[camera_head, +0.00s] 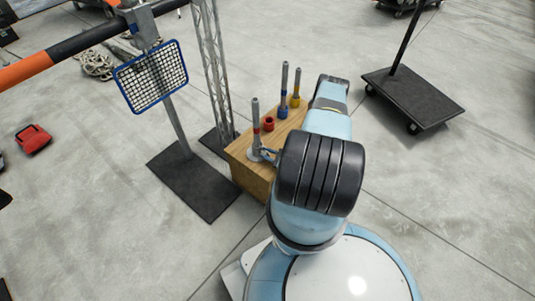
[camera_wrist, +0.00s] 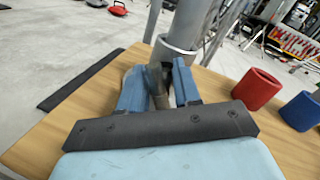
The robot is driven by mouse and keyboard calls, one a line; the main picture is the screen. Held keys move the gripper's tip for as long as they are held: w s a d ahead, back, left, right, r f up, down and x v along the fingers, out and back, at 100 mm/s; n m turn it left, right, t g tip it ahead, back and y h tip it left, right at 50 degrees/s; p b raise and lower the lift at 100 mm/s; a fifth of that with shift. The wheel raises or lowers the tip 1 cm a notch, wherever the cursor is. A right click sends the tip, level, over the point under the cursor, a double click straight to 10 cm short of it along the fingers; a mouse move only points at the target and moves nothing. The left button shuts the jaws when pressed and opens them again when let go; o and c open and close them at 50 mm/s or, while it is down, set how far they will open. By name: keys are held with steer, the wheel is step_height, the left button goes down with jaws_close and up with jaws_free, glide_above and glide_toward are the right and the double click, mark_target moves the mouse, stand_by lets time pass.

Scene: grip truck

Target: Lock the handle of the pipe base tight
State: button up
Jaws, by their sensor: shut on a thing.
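In the wrist view the grey pipe (camera_wrist: 187,30) rises just beyond my gripper (camera_wrist: 165,85). My gripper's blue fingers are closed around a dark grey part low on the pipe base, which looks like its handle (camera_wrist: 158,90). The fingers and the dark palm bar hide most of that part, so I cannot tell its angle. In the head view my arm covers much of the box's right side.
A red cup-shaped piece (camera_wrist: 257,88) and a blue one (camera_wrist: 300,110) stand right of my gripper. A truss tower (camera_head: 213,70) rises behind the box.

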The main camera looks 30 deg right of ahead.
steer(key=shift+d, duration=0.1)
steer(key=shift+c, duration=1.1)
steer(key=shift+w+d+r+m+t, duration=0.15)
steer(key=shift+m+t, duration=0.15)
steer(key=shift+m, duration=0.5)
steer(key=o, duration=1)
steer(key=shift+s, duration=0.2)
steer(key=v, duration=1.3)
steer(key=shift+s+d, duration=0.2)
